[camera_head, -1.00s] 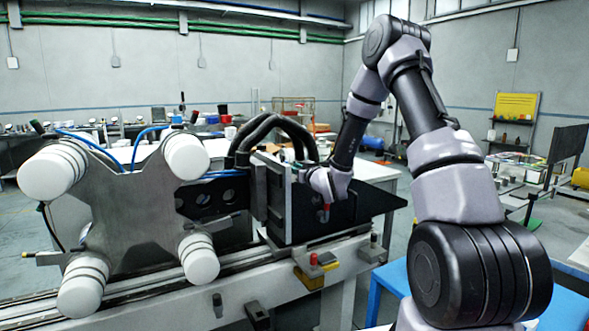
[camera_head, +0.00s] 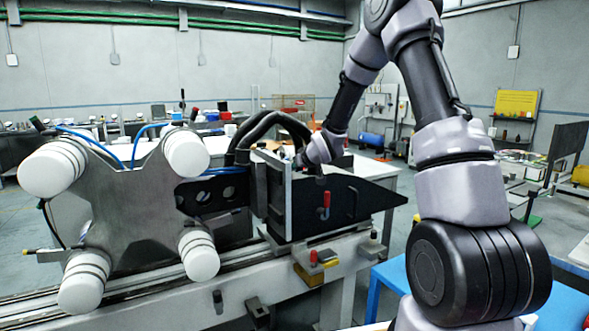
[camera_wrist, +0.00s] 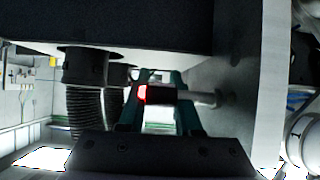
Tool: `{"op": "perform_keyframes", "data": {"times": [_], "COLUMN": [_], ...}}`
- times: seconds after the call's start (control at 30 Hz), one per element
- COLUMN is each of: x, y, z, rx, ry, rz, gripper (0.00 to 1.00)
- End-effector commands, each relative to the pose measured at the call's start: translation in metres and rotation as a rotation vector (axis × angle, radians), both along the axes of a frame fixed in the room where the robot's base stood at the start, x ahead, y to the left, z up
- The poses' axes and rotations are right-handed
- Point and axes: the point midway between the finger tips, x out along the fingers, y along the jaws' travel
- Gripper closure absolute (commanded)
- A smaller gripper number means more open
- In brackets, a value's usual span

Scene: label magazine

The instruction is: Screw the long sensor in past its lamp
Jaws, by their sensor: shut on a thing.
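In the head view, my wrist is at the top of the black side plate (camera_head: 350,205), just right of the pale upright plate (camera_head: 287,205). The fingers and the sensor are mostly hidden there.
Black corrugated hoses (camera_wrist: 85,105) stand close left of my gripper, and a dark panel (camera_wrist: 110,22) hangs above it. A red handle (camera_head: 326,200) is on the black side plate. A red knob (camera_head: 313,257) sits below on the rail. A four-armed metal plate with white rollers (camera_head: 135,215) fills the left.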

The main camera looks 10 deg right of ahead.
Motion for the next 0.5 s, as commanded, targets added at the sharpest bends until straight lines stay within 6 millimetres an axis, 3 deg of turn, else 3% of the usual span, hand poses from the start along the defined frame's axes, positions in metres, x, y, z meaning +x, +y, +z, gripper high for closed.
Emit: {"op": "perform_keyframes", "data": {"times": [0.5], "x": [-0.0008], "y": [-0.0007], "z": [-0.0034], "rx": [-0.040], "ry": [0.123], "rz": [-0.001], "gripper": [1.00]}}
